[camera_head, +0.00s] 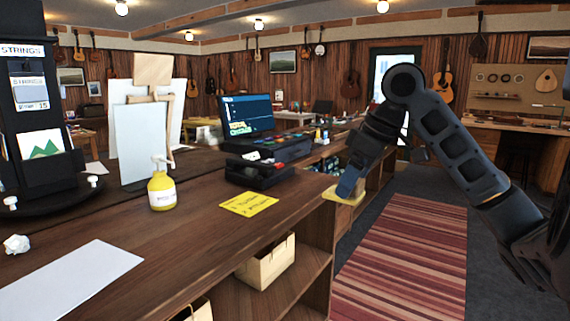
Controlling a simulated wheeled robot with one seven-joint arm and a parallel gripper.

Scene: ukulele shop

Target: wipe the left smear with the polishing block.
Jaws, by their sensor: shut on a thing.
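My gripper (358,166) is at the end of the dark arm, beyond the counter's right edge, pointing down. It is shut on the polishing block, whose flat tan-yellow slab (343,197) shows below a blue piece between or at the fingers. I cannot tell whether the blue piece belongs to the block. The block looks level with the counter top (205,235), near its edge; whether it touches is unclear. I cannot make out a smear on any surface. A pale upright panel (141,146) stands on the counter at the left.
A yellow spray bottle (161,190), a yellow note (249,204), a black tray (258,177), a laptop (247,115) and a white sheet (68,285) are on the counter. A dark strings stand (28,110) is at left. The striped rug (410,260) is clear.

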